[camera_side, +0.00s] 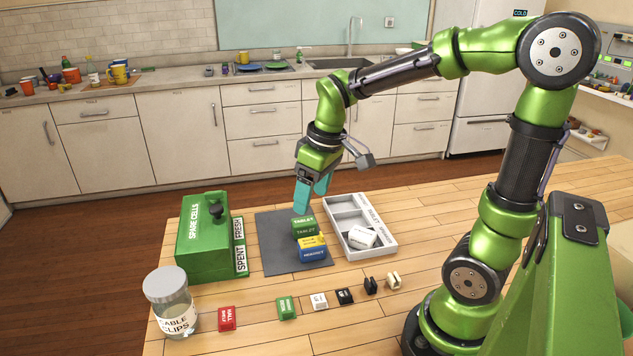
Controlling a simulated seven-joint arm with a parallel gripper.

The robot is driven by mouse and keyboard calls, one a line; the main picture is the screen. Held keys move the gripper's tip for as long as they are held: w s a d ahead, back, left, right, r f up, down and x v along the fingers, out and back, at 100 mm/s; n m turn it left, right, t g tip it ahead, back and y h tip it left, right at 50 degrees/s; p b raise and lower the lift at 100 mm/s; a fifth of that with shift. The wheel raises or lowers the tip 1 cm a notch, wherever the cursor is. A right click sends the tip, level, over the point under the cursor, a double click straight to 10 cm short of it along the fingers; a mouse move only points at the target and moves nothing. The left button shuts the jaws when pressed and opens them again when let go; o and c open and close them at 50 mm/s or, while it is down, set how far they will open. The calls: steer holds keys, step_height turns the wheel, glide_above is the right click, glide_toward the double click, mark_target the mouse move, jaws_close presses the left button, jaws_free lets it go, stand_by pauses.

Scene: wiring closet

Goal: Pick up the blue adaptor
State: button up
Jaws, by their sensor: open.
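The blue adaptor (313,254), with white lettering, is on the dark grey mat (272,245) near its right side. A yellow block (312,241) shows directly above it in the picture and seems to rest on it, hiding its top. A green block (304,225) marked TABLET is just behind these two; I cannot tell whether they touch. My gripper (312,196) has teal fingers, open and empty, pointing down. It is behind and above the green block, apart from the blue adaptor.
A green SPARE CELLS box (205,250) stands left of the mat. A jar (171,302) and several small blocks and plugs line the front. Bare wood shows at the right.

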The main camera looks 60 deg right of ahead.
mark_target(312, 241)
steer(key=w+d+f+n+g, duration=0.2)
steer(key=w+d+n, duration=0.15)
steer(key=n, duration=0.35)
steer(key=f, duration=0.5)
steer(key=f+n, duration=0.1)
steer(key=f, duration=0.4)
steer(key=f+n, duration=0.1)
steer(key=f, duration=0.5)
steer(key=shift+s+d+f+h, duration=0.1)
steer(key=shift+s+d+h, duration=0.1)
steer(key=shift+d+h, duration=0.15)
steer(key=shift+d, duration=0.1)
steer(key=c, duration=1.1)
